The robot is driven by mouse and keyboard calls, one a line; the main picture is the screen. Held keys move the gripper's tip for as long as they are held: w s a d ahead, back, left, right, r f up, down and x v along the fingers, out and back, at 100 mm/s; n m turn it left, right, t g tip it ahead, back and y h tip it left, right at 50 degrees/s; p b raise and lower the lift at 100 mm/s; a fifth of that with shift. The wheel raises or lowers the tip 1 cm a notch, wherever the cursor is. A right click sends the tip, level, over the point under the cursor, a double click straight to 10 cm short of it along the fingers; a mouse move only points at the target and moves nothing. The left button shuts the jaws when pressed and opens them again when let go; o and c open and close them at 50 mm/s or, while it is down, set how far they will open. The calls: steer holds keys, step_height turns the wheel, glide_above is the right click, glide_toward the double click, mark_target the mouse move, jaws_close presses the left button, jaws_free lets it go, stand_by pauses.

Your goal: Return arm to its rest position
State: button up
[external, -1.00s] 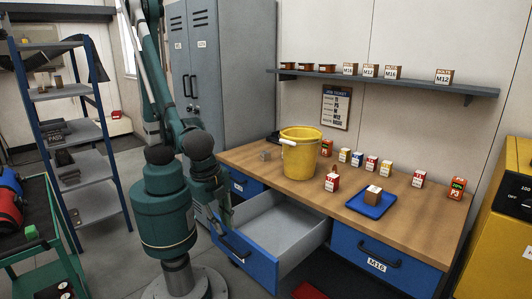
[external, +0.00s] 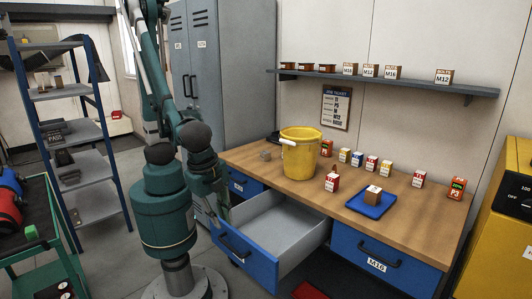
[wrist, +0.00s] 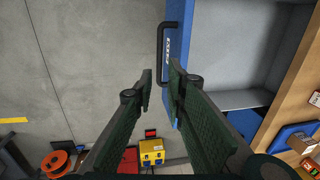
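My gripper (wrist: 160,78) is empty in the wrist view, pointing down with a gap between its two dark green fingers. Its fingertips appear beside the front of the open blue drawer (wrist: 183,30), close to the drawer's black handle (wrist: 162,55) in the picture. In the external view my gripper (external: 223,208) hangs folded down beside my green base column, near the left end of the open drawer (external: 232,240). Whether it touches the drawer I cannot tell. The drawer looks empty inside.
The workbench (external: 415,215) carries a yellow bucket (external: 300,155), several small boxes and a blue tray (external: 368,205). A shelf rack (external: 75,130) and green cart (external: 25,265) stand left, a grey locker (external: 215,80) behind. A yellow box (wrist: 152,152) shows on the floor.

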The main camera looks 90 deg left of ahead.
steer(key=w+a+r+n+t, duration=0.2)
steer(key=a+r+n, duration=0.1)
steer(key=a, duration=0.9)
steer(key=w+a+r+n+t+h, duration=0.1)
steer(key=a+r, duration=0.4)
steer(key=a, duration=0.8)
steer(key=w+a+r+n+t, duration=0.2)
steer(key=w+a+r+n, duration=0.1)
steer(key=a, duration=0.9)
steer(key=shift+w+a+r+n+t+h, duration=0.25)
steer(key=shift+a+r+n+t+h, duration=0.1)
steer(key=shift+r+n, duration=0.55)
